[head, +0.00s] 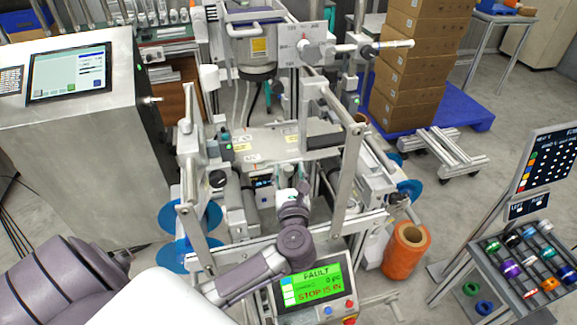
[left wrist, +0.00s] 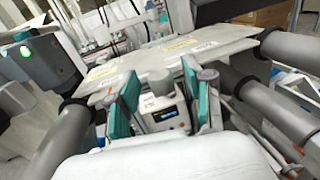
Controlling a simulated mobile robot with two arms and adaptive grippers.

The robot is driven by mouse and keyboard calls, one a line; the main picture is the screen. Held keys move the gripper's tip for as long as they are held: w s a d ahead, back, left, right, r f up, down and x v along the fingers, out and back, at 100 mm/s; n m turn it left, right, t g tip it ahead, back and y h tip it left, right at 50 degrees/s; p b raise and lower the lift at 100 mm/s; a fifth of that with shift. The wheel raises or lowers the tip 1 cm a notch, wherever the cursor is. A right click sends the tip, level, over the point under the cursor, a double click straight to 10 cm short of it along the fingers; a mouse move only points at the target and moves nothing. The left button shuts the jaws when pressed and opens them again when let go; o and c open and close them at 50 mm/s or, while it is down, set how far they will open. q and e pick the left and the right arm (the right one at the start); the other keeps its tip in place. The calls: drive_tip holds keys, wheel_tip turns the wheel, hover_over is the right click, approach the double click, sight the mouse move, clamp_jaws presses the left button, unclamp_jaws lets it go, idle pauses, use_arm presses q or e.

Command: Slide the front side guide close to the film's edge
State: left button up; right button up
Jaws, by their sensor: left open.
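My left gripper (head: 286,178) reaches over the front of the machine from below. In the left wrist view its two teal-padded fingers (left wrist: 160,100) stand apart, open. Between and beyond them shows a small white unit (left wrist: 163,116) with a blue display and a grey knob; it also shows in the head view (head: 262,184), left of the gripper. I cannot tell whether this is the front side guide, or whether a finger touches it. A pale flat surface with labels (left wrist: 175,58) lies beyond; the film's edge is not clear. My right gripper is not in view.
Grey rollers (left wrist: 275,108) flank the fingers closely. A sensor with a green light (left wrist: 38,60) is at left. An orange roll (head: 406,250) stands on the floor at right. Frame bars (head: 345,170) rise on the gripper's right.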

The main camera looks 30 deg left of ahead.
use_arm(q)
drive_tip(key=shift+w+a, duration=0.4)
drive_tip(key=shift+w, duration=0.15)
clamp_jaws()
